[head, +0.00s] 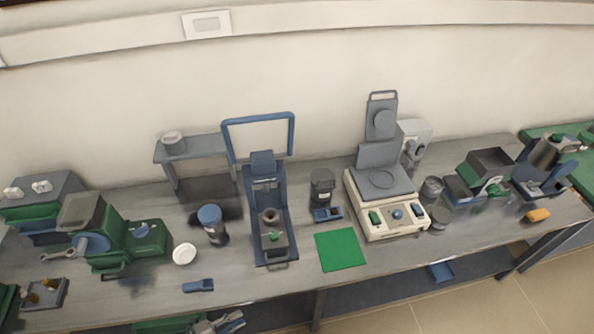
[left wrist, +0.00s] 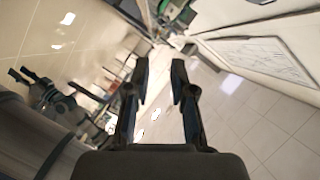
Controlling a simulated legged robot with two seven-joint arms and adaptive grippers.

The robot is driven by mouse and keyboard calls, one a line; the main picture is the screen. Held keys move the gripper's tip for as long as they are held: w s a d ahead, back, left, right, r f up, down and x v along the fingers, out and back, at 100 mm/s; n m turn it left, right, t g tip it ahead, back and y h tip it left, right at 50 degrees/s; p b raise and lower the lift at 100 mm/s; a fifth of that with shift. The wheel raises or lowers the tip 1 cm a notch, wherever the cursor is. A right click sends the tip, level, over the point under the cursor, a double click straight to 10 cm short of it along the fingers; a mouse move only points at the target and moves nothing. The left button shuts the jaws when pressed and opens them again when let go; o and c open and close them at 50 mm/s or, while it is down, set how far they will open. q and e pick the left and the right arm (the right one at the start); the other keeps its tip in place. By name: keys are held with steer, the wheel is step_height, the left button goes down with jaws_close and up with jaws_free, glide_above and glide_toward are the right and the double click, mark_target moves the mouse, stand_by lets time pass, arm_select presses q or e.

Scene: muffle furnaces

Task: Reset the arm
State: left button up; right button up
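My right gripper does not show in the head view.
The grey bench (head: 300,283) carries a blue press-like stand (head: 285,215), a cream balance-like device (head: 386,222), a green mat (head: 341,250), a blue-lidded jar (head: 212,226) and a green machine (head: 141,240). A yellow block (head: 538,215) lies near the right front edge. Tiled floor is free at lower right.

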arm_select(q)
steer(key=w+a+r+n+t+y, duration=0.5)
steer(key=w+n+y, duration=0.4)
steer(key=n+y, duration=0.4)
steer(key=s+d+f+n+g, duration=0.25)
steer(key=s+n+g, duration=0.6)
steer(key=s, duration=0.65)
steer(key=s+f+g+b, duration=0.1)
steer(key=s+f, duration=0.1)
steer(key=f, duration=1.3)
steer(key=s+f+g+b, duration=0.1)
steer(key=s+f+g, duration=0.1)
steer(key=f, duration=1.3)
steer(key=s+a+f+b, duration=0.1)
steer(key=s+a+f, duration=0.1)
steer(key=s+f, duration=1.3)
steer(key=shift+s+a+m+g+b, duration=0.2)
steer(key=shift+s+m+g+b, duration=0.15)
steer(key=shift+s+m+g, duration=0.1)
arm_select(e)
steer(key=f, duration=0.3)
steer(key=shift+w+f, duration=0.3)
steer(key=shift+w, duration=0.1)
